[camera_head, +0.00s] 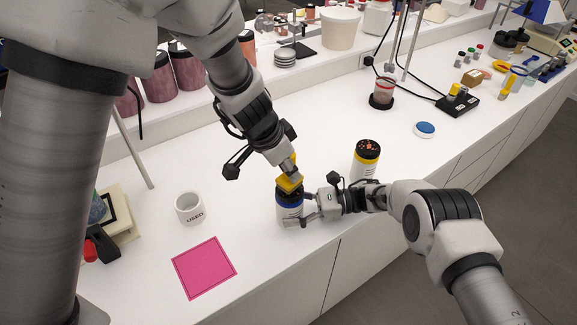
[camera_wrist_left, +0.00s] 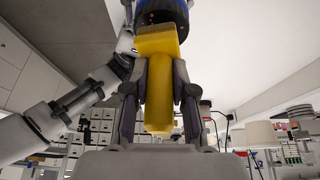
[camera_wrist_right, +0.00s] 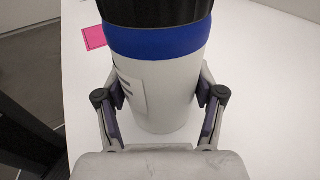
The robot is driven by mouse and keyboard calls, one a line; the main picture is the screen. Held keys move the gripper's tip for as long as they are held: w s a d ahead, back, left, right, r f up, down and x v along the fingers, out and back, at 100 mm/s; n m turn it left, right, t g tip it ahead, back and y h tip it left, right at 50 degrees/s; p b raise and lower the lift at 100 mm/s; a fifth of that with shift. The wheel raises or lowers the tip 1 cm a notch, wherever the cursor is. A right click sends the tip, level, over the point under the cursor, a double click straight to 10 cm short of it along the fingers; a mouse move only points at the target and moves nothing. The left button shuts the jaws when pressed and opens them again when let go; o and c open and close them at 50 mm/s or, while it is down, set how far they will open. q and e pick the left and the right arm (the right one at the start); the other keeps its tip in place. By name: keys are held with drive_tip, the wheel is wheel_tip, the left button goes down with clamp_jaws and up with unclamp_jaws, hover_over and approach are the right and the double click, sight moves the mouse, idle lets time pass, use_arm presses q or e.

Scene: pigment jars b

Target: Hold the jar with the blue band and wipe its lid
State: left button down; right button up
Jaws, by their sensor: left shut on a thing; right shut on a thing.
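The jar with the blue band (camera_head: 289,210) is white with a black lid and stands near the counter's front edge. My right gripper (camera_head: 306,209) is shut on its body from the right; the right wrist view shows the fingers on both sides of the jar (camera_wrist_right: 160,85) below the blue band. My left gripper (camera_head: 291,172) is shut on a yellow sponge-like wiper (camera_head: 288,184) and holds it at the jar's lid. In the left wrist view the wiper's handle (camera_wrist_left: 160,100) is between the fingers and its head meets the jar's dark lid. The lid's top is mostly hidden.
A second jar (camera_head: 366,158) with a yellow band and black lid stands to the right behind my right gripper. A white cup marked USED (camera_head: 189,208) and a pink mat (camera_head: 204,267) are at left. A blue lid-like disc (camera_head: 425,129) lies farther right.

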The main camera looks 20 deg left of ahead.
use_arm(q)
drive_tip(key=shift+f, duration=0.7)
use_arm(e)
drive_tip(key=shift+s+f, duration=0.15)
drive_tip(key=shift+f, duration=0.1)
